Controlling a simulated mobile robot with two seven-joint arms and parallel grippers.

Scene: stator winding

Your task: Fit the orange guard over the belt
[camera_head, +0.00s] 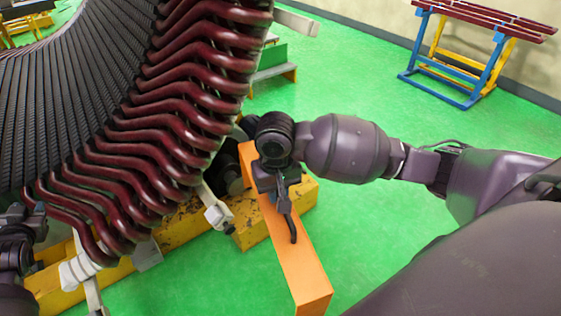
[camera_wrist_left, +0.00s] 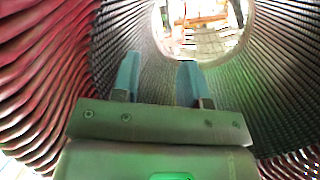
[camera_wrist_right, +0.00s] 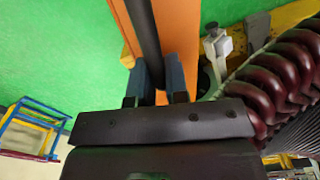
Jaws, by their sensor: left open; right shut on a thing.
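The orange guard (camera_head: 300,262) is a long box-like cover that slants from beside the stator toward the bottom of the head view. My right gripper (camera_head: 277,188) is shut on the black handle (camera_wrist_right: 143,25) on the guard, whose orange face (camera_wrist_right: 183,28) lies behind the handle in the right wrist view. The guard's upper end is beside the yellow base, next to dark machinery (camera_head: 228,172). I cannot make out the belt. My left gripper (camera_wrist_left: 158,80) is open and empty, facing the stator bore in the left wrist view. Its arm shows at the head view's left edge.
The large stator (camera_head: 150,110) with dark red coil ends fills the upper left. A worn yellow base (camera_head: 190,232) and grey brackets (camera_head: 218,213) sit below it. A blue and yellow rack (camera_head: 470,55) stands at the back right. Green floor between is clear.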

